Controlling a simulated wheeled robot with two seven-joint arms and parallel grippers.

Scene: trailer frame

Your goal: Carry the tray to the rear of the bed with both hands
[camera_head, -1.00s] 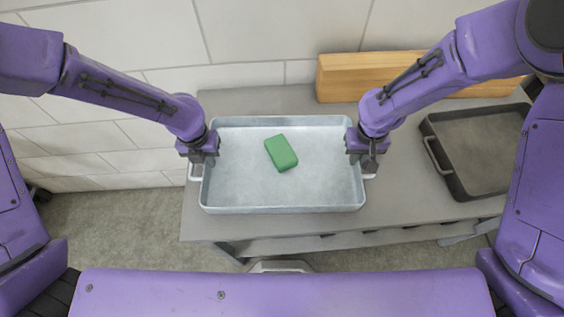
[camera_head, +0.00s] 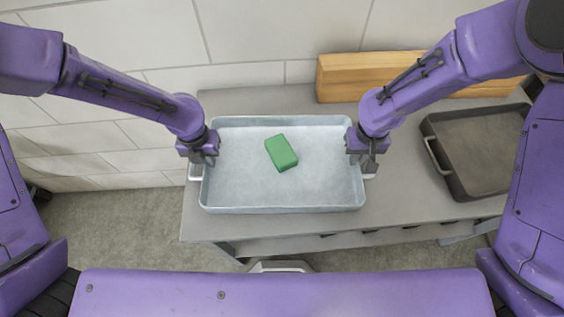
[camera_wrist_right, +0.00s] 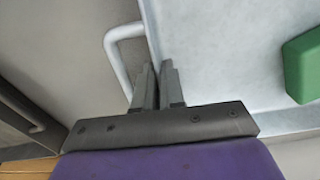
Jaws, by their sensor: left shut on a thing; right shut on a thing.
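A silvery metal tray (camera_head: 240,195) with raised walls is at the left part of the grey bench. Whether the tray touches the bench is hard to tell.
The grey bench (camera_head: 400,210) stands against a tiled wall (camera_head: 270,35). A dark tray (camera_head: 480,150) with a handle is at the right. A wooden block (camera_head: 350,75) lies along the back. Bare bench shows between the two trays.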

